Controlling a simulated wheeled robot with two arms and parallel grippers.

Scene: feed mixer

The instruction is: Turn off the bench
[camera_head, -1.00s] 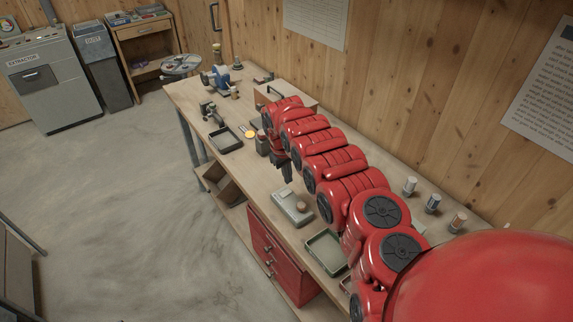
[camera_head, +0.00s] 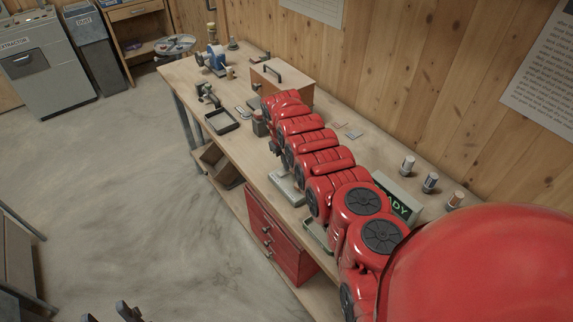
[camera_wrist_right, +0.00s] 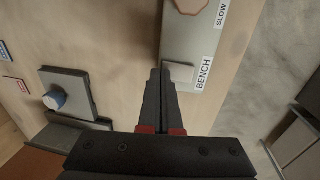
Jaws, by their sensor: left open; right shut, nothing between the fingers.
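In the right wrist view, a grey control box (camera_wrist_right: 188,48) carries the labels BENCH (camera_wrist_right: 204,72) and SLOW (camera_wrist_right: 221,13). A pale square switch (camera_wrist_right: 180,72) sits beside the BENCH label. My right gripper (camera_wrist_right: 158,72) is shut and empty, its tips close to the switch's left side; I cannot tell whether they touch it. In the head view the control box (camera_head: 284,186) lies on the workbench (camera_head: 240,150), partly hidden by my right arm. The right gripper is mostly hidden there. My left gripper (camera_head: 107,313) is open at the bottom left edge, away from the bench.
A wooden box (camera_head: 282,83), a dark tray (camera_head: 222,122) and several canisters (camera_head: 430,183) stand on the bench.

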